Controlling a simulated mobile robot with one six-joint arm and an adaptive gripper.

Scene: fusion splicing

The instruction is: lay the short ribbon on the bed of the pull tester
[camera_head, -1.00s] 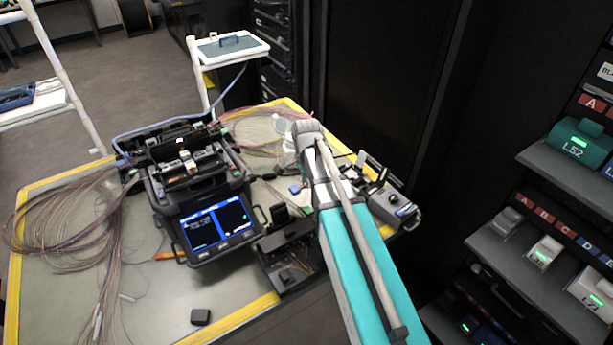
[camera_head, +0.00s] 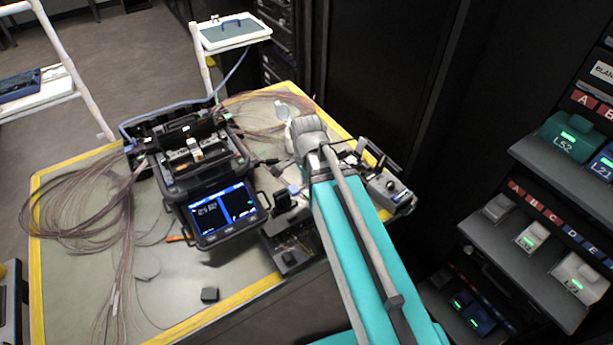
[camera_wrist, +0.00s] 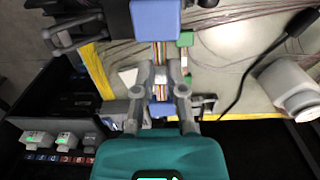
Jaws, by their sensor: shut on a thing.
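My gripper (camera_wrist: 160,82) is shut on the short ribbon (camera_wrist: 161,54), whose coloured strands run lengthwise between the fingers, with a pale piece at the fingertips. In the wrist view the ribbon's upper end meets a blue block (camera_wrist: 155,20); I cannot tell whether it touches it. A smaller blue part (camera_wrist: 162,108) shows below the fingertips. In the head view my wrist and arm hide the gripper and ribbon. A grey device with a knob (camera_head: 393,197), likely the pull tester, stands right of my arm at the table's edge. Its bed is not clear.
The fusion splicer (camera_head: 222,212) with its lit screen stands left of my arm. A dark open box (camera_head: 287,247) is close beside the arm. Coiled fibres (camera_head: 75,215) cover the left of the table. A white cylinder (camera_wrist: 296,88) lies right of the gripper. Racks (camera_head: 540,225) stand at the right.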

